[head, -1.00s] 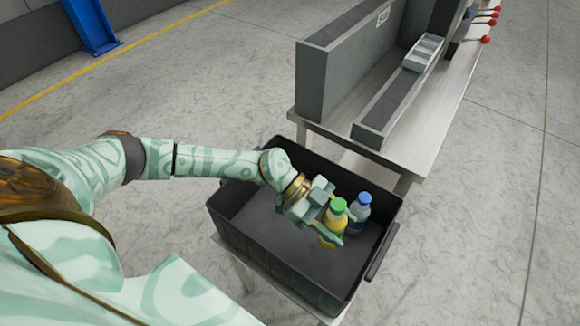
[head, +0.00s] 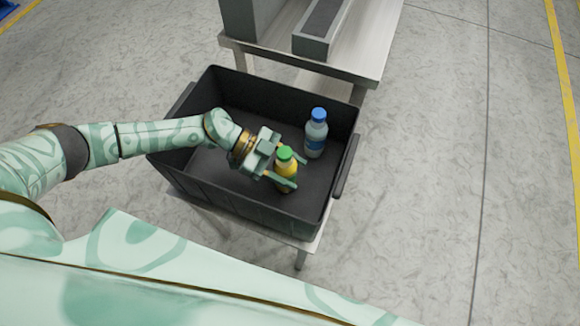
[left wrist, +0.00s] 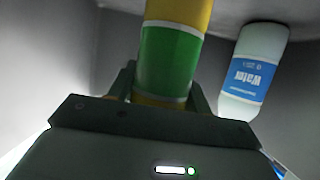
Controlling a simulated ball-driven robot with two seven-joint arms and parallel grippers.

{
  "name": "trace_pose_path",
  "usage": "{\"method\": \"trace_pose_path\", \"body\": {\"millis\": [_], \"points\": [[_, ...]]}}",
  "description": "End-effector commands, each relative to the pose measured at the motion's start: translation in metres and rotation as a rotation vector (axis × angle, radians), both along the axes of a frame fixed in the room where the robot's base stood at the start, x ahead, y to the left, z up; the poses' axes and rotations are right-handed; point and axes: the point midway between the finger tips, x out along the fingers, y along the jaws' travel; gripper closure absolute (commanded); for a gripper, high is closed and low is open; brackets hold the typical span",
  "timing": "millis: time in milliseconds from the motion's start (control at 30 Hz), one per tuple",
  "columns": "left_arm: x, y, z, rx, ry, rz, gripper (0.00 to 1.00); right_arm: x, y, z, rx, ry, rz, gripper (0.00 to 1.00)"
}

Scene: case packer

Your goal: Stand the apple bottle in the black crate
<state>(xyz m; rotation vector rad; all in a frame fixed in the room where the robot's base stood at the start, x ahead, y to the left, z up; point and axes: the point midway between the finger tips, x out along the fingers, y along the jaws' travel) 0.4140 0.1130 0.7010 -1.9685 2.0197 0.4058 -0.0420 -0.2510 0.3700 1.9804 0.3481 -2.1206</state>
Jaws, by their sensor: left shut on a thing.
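The apple bottle (head: 287,171), yellow with a green cap, is upright inside the black crate (head: 250,213). My left gripper (head: 291,173) reaches over the crate's left side and is shut on the bottle, one finger on each side. In the left wrist view, the bottle's green label (left wrist: 168,60) shows between the fingers; its far end runs out of the frame. I cannot tell whether its base touches the crate floor. My right gripper is not in view.
A water bottle (head: 316,134) with a blue cap stands in the crate, behind and right of the apple bottle, with a gap between. The crate rests on a small stand (head: 301,256). A metal table (head: 375,48) with grey machine parts stands behind. Crate floor is free at the left.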

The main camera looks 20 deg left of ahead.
Motion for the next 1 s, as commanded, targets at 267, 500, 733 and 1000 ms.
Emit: {"method": "trace_pose_path", "body": {"millis": [267, 500, 733, 1000], "points": [[0.000, 0.000, -0.003, 0.000, 0.001, 0.000, 0.29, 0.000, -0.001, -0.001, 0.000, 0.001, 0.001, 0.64], [0.000, 0.000, 0.001, 0.000, -0.001, 0.000, 0.29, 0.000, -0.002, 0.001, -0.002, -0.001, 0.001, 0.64], [0.001, 0.037, 0.018, 0.004, -0.001, 0.003, 0.29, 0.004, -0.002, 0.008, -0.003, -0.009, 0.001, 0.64], [0.003, 0.092, 0.041, 0.003, 0.000, 0.002, 0.29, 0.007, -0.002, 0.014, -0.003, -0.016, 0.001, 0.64]]}}
